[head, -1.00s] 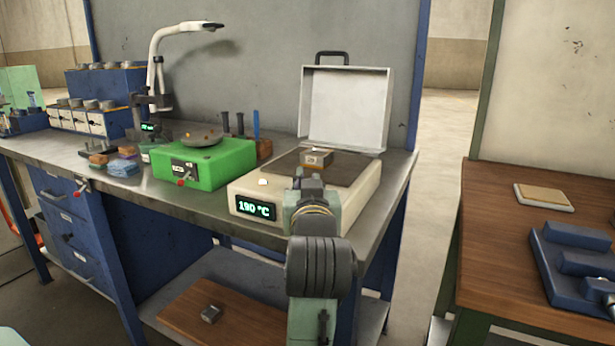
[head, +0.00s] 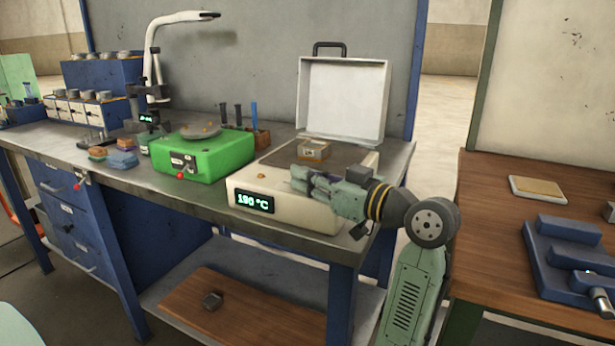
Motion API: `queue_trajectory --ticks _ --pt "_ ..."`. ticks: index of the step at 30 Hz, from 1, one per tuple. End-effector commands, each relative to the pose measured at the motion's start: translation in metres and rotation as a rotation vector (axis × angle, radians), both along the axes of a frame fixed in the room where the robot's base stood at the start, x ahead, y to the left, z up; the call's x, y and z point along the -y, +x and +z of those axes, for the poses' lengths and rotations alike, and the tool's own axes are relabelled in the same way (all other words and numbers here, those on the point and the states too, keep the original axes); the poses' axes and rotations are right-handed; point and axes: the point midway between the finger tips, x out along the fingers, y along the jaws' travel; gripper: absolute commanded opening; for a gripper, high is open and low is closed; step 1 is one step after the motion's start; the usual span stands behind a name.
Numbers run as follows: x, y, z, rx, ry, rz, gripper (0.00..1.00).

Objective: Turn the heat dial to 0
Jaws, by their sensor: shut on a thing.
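The cream hot unit (head: 277,211) stands on the metal bench with its lid (head: 343,100) raised. Its front display (head: 254,202) reads 190 °C. A small orange-brown spot (head: 262,176) shows on its top near the front left. No heat dial can be made out; my gripper and arm cover the right part of the front. My gripper (head: 296,180) points left across the unit's front top edge, right of the display. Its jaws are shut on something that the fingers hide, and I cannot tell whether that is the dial.
A metal block (head: 314,150) sits on the unit's dark top plate. A green device (head: 204,160) stands to the left, with a lamp arm (head: 155,60) behind it. A wooden table (head: 500,235) with a blue fixture (head: 575,258) is at the right.

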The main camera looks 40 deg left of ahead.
Motion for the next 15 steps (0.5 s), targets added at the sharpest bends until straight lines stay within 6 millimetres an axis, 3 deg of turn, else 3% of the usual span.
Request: queue_trajectory --ticks 1,15 --pt "0.0038 0.0100 0.0019 -0.003 0.007 -0.006 0.00" --pt "0.0029 0.0091 0.0018 -0.003 0.007 0.067 0.00"
